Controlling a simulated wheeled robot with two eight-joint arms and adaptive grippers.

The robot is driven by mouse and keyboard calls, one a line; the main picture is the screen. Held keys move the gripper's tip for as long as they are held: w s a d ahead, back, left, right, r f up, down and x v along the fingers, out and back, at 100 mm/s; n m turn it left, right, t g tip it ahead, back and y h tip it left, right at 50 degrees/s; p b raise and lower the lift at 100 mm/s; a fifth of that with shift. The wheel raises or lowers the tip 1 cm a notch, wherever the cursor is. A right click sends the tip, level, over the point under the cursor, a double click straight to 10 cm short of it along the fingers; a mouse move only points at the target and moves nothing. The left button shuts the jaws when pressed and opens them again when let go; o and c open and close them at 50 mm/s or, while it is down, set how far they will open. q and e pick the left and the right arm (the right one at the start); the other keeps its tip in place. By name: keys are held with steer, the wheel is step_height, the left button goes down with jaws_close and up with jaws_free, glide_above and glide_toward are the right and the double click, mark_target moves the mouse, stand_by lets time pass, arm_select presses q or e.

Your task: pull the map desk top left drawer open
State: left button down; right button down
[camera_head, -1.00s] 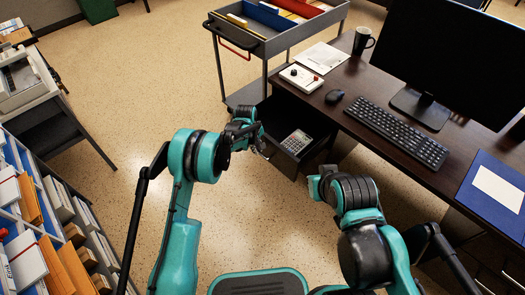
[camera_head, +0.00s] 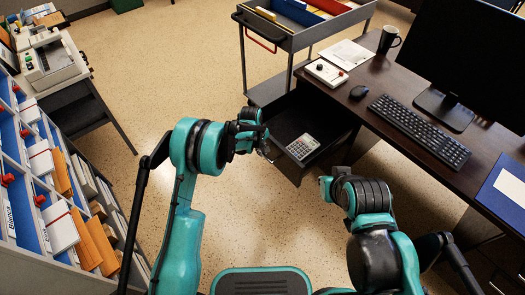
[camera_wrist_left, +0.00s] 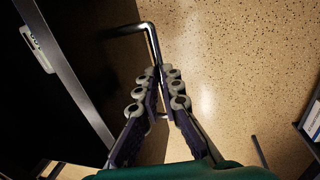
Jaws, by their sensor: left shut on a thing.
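The map desk's top left drawer (camera_head: 284,125) stands well out from under the left end of the dark desk (camera_head: 410,113). A grey calculator (camera_head: 302,147) lies inside it near the front. My left gripper (camera_head: 264,142) is at the drawer's front. In the left wrist view its fingers (camera_wrist_left: 161,85) are shut on the bent metal handle (camera_wrist_left: 152,38), and the dark drawer front (camera_wrist_left: 110,70) is beside them. My right gripper (camera_head: 326,187) is right of the drawer, apart from it; its fingers are too hidden to judge.
A grey cart (camera_head: 290,45) stands behind the drawer. A sorting rack (camera_head: 50,190) stands at left. The floor (camera_head: 160,80) between is clear.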

arm_select(q)
steer(key=c, duration=1.6)
jaws_free()
steer(key=shift+f, duration=0.2)
steer(key=shift+r, duration=0.2)
steer(key=r, duration=0.3)
steer(key=s+a+r, duration=0.1)
steer(key=r, duration=0.7)
steer(key=shift+s+a+r, duration=0.2)
steer(key=shift+a+r, duration=0.05)
steer(key=shift+a, duration=0.15)
